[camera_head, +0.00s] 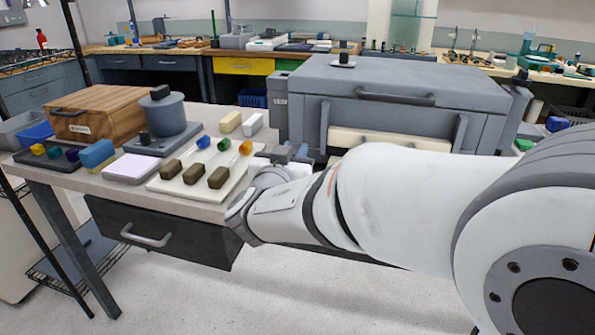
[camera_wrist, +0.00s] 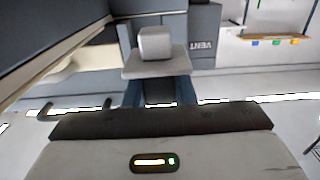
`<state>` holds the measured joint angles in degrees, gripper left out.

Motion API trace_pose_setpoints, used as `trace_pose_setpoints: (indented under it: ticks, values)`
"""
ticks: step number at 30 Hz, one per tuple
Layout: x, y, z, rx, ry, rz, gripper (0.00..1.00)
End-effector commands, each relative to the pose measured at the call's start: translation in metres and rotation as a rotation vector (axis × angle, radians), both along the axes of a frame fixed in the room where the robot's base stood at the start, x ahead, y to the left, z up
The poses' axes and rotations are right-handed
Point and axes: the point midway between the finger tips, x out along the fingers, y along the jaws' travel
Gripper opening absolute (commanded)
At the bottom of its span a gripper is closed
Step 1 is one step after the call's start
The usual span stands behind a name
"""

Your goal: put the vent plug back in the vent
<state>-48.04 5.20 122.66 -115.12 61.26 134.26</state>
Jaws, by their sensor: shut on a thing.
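The vent plug (camera_wrist: 155,42) shows in the wrist view as a light grey block on a flat grey plate, with a dark grip behind it. My gripper (camera_wrist: 160,92) is shut on that dark grip, between two blue-grey fingers. In the wrist view, the plug is in front of a grey housing marked VENT (camera_wrist: 203,45). I cannot tell the gap between them, and the vent opening is not clearly visible. In the head view, my gripper (camera_head: 292,153) is low by the left front of the grey kiln (camera_head: 395,85); the held plug is not clear there.
A dark-knobbed piece (camera_head: 343,60) with a pale plate sits on the kiln's lid. The bench at left holds a pale tray (camera_head: 190,187) with coloured glass rods, a round grey device (camera_head: 162,118) and a wooden box (camera_head: 95,112). Open floor lies in front.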

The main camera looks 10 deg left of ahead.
Motion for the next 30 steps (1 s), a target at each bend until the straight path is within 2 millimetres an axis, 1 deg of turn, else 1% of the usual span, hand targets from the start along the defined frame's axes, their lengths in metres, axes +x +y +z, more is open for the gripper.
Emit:
trace_pose_setpoints:
  ticks: [1, 7, 13, 28, 29, 30]
  values:
    - [0.000, 0.000, -0.009, -0.003, 0.000, 0.000, 0.00]
    - [0.000, 0.000, -0.023, 0.000, 0.000, 0.000, 0.00]
    - [0.000, 0.001, -0.051, -0.002, 0.001, 0.000, 0.00]
    - [-0.001, 0.001, -0.056, 0.002, -0.001, 0.001, 0.00]
    - [-0.001, 0.001, -0.055, 0.002, -0.001, 0.001, 0.26]
    - [-0.001, 0.001, -0.055, 0.001, -0.001, 0.001, 0.29]
